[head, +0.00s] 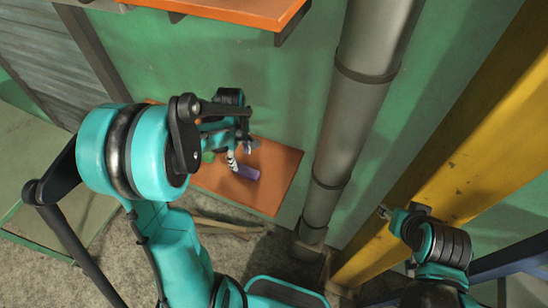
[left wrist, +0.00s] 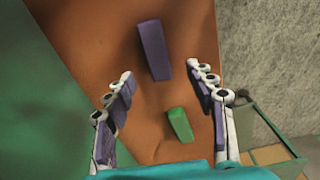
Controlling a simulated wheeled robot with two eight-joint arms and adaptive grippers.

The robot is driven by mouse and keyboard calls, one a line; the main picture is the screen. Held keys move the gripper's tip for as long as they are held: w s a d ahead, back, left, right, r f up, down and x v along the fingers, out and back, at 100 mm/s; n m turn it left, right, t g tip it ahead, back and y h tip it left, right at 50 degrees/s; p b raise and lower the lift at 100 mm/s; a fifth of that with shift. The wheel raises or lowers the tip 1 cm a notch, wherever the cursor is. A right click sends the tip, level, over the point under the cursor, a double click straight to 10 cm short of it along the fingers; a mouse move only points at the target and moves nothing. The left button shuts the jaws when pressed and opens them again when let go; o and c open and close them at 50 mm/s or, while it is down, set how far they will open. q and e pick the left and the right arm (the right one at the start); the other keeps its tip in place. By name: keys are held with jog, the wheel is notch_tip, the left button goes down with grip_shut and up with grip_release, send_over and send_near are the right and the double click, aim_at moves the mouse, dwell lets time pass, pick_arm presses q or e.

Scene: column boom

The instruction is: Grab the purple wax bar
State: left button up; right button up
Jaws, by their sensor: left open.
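The purple wax bar (head: 247,173) lies on a low orange shelf (head: 276,190). In the left wrist view the bar (left wrist: 154,50) lies ahead of the fingertips, roughly midway between the two fingers across the picture. My left gripper (head: 240,152) is over the shelf, close to the bar in the head view. In the left wrist view my left gripper (left wrist: 159,76) has its fingers spread wide with nothing between the tips. My right gripper (head: 386,212) is far to the right, small and partly hidden, and its jaws cannot be made out.
A green block (left wrist: 180,124) lies on the shelf near the right finger; it also shows in the head view (head: 208,157). A grey pipe (head: 345,120) stands right of the shelf. A yellow beam (head: 460,130) is farther right. Another orange shelf (head: 240,10) hangs above.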

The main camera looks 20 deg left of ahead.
aim_at(245, 170)
pick_arm(q)
jog(key=shift+w+f, duration=0.15)
jog(key=shift+f, duration=0.05)
jog(key=f, duration=0.2)
jog(key=f+b, duration=0.1)
jog(key=f, duration=0.2)
jog(key=f+b, duration=0.1)
jog(key=f, duration=0.1)
jog(key=shift+w+d+f, duration=0.1)
jog(key=shift+d+f, duration=0.25)
grip_shut()
